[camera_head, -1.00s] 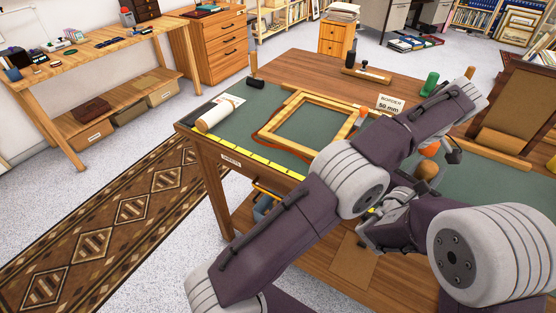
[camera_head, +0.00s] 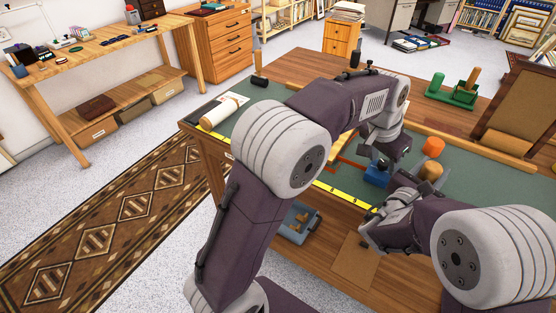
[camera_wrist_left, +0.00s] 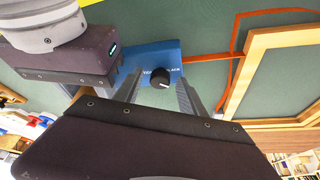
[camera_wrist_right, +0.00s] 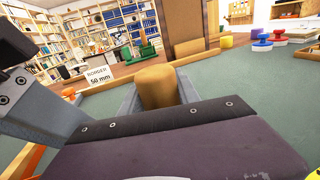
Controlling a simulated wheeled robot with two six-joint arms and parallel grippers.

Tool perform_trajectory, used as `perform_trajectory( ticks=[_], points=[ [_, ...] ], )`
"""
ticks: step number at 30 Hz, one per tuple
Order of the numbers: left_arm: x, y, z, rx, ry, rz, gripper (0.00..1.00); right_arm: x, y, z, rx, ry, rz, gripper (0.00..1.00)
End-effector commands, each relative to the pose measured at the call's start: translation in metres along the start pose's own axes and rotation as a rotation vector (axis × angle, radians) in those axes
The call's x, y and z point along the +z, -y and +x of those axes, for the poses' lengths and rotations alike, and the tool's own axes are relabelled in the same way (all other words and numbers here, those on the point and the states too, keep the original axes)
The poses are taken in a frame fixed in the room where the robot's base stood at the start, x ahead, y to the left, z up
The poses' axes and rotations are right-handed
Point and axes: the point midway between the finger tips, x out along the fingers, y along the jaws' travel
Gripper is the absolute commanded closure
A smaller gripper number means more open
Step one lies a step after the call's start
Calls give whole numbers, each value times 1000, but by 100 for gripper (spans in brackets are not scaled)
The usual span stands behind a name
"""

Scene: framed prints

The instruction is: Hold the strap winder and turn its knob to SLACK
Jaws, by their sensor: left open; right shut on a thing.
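The blue strap winder (camera_head: 376,177) sits on the green mat, and its blue face shows in the left wrist view (camera_wrist_left: 158,52). Its round black knob (camera_wrist_left: 160,78) stands beside white lettering ending in "LACK" at the right; the pointer direction is unclear. My left gripper (camera_head: 378,163) is open, its fingers on either side of the knob in the left wrist view (camera_wrist_left: 158,92). My right gripper (camera_wrist_right: 157,100) is shut on an upright brown wooden grip (camera_wrist_right: 157,80), also in the head view (camera_head: 430,171). Whether the grip joins the winder is hidden.
An orange strap (camera_wrist_left: 205,57) runs from the winder around a wooden frame (camera_wrist_left: 262,62). A "BORDER 50 mm" card (camera_wrist_right: 97,88) and a green stand (camera_head: 450,96) are farther back.

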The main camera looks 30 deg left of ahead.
Motion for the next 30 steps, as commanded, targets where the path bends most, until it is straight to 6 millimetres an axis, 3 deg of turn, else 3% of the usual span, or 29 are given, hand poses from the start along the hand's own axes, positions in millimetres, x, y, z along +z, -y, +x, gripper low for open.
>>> perform_trajectory(
  ticks=[12,15,30],
  points=[
    [-2,0,-103,1,-4,10,52,1,0,0,0,2,2,100],
    [3,5,-121,-5,10,4,52,1,0,0,0,2,2,100],
    [79,100,-86,-134,225,-87,52,1,0,0,0,2,1,100]
  ],
)
